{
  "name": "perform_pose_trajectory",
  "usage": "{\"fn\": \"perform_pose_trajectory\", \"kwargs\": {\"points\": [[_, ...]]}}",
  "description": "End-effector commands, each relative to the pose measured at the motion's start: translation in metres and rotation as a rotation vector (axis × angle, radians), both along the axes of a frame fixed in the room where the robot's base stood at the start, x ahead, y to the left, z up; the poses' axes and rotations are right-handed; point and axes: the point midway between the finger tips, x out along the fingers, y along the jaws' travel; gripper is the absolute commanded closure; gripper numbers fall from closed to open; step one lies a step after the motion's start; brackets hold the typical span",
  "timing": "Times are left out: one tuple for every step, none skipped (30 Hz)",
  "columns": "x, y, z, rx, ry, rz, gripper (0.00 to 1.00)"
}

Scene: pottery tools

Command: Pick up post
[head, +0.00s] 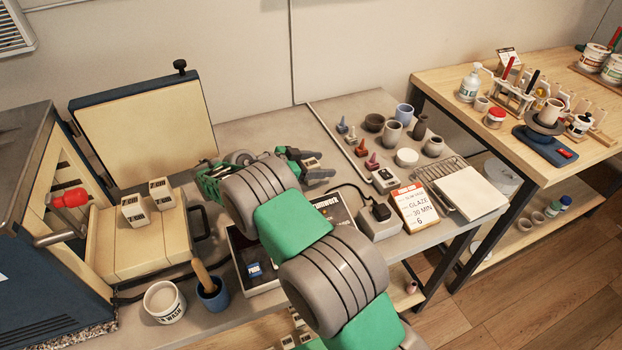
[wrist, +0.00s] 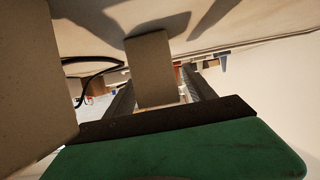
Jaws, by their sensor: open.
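A small pale block with a dark label (head: 311,163), which looks like a post, sits on the grey bench between the fingers of my gripper (head: 319,162) in the head view. In the wrist view a plain grey-brown block (wrist: 150,62) stands between the two dark fingers of my gripper (wrist: 158,82). The fingers are apart, with a gap seen on the block's right side. I cannot tell whether the left finger touches it. My own arm hides part of the bench. Two similar labelled blocks (head: 161,193) (head: 134,211) stand on cream slabs at the left.
A large blurred grey-brown surface (wrist: 35,80) fills the wrist view's left side. A power box with a black plug (head: 379,222), a glaze card (head: 414,207) and small coloured cones (head: 372,161) stand right of my gripper. Cups and pots (head: 392,131) stand behind.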

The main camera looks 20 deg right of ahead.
Motion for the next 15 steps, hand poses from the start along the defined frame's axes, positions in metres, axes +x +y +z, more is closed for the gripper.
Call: {"fn": "perform_pose_trajectory", "kwargs": {"points": [[0.0001,0.0,0.0011,0.0,0.0,0.0,0.36],[0.0001,0.0001,0.0013,0.0,0.0,0.0,0.36],[0.0001,0.0002,0.0014,0.0,0.0,0.0,0.36],[0.0,0.0002,0.0014,0.0,0.0,0.0,0.36],[0.0,0.0002,0.0014,0.0,0.0,0.0,0.38],[0.0001,0.0002,0.0013,0.0,0.001,0.0,0.41],[0.0001,0.0003,0.0013,0.0,0.001,0.0,0.44],[0.0,0.0004,0.0012,0.0,0.001,0.0,0.46],[0.0,0.0004,0.0011,0.0,0.001,0.0,0.49],[0.0001,0.0004,0.0011,0.0,0.001,0.0,0.52],[0.0001,0.0004,0.0011,0.0,0.001,0.0,0.54],[0.0001,0.0004,0.0011,0.0,0.001,0.0,0.58],[0.0001,0.0004,0.001,0.0,0.001,0.0,0.6],[0.0001,0.0004,0.001,0.0,0.001,0.0,0.63],[0.0,0.0004,0.001,0.0,0.001,0.0,0.66]]}}
